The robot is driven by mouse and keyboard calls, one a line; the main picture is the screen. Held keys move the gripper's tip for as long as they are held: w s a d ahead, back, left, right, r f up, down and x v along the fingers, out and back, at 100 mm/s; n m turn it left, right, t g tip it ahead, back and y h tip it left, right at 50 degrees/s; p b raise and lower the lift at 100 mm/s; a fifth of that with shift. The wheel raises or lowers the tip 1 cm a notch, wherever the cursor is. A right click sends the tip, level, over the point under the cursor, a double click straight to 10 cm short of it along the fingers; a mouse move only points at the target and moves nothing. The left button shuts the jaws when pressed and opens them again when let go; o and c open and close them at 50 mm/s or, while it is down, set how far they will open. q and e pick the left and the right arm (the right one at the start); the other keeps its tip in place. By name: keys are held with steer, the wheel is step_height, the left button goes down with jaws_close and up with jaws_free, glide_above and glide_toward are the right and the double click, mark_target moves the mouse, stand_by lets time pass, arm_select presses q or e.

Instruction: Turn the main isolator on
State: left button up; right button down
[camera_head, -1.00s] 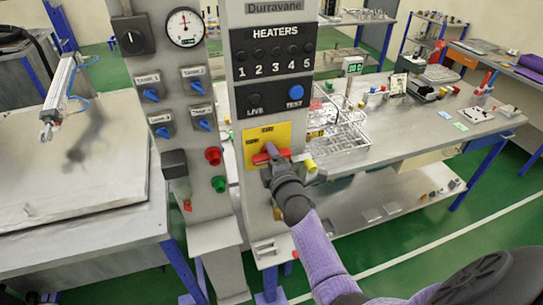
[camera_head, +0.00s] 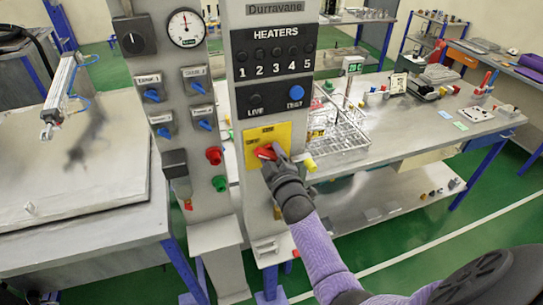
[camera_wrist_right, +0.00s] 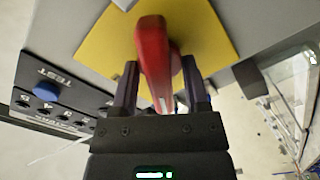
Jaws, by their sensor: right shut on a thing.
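The main isolator is a red handle (camera_head: 264,152) on a yellow plate (camera_head: 282,131), low on the grey Durravane panel post. My right gripper (camera_head: 275,163) is at the handle and hides part of it. In the right wrist view the red handle (camera_wrist_right: 153,60) stands between the two dark fingers of my right gripper (camera_wrist_right: 161,88), with the yellow plate (camera_wrist_right: 100,40) behind it. The gripper is shut on the handle. The handle looks slanted in the head view. The plate's small lettering is too small to read surely. My left gripper is not in view.
Above the plate are a blue TEST button (camera_head: 296,93) and a HEATERS row (camera_head: 275,54). The left post carries blue tank switches (camera_head: 152,96), a red button (camera_head: 214,156) and a green button (camera_head: 220,184). A wire basket (camera_head: 345,140) stands behind.

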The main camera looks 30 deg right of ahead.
steer(key=m, duration=0.6)
steer(key=shift+f+p, duration=0.1)
steer(key=shift+p, duration=0.25)
steer(key=shift+s+f+m, duration=0.1)
steer(key=shift+m, duration=2.4)
steer(key=shift+f, duration=0.1)
steer(key=shift+c, duration=2.4)
jaws_free()
steer(key=p+v, duration=0.1)
steer(key=v, duration=0.8)
steer(key=shift+s, duration=0.45)
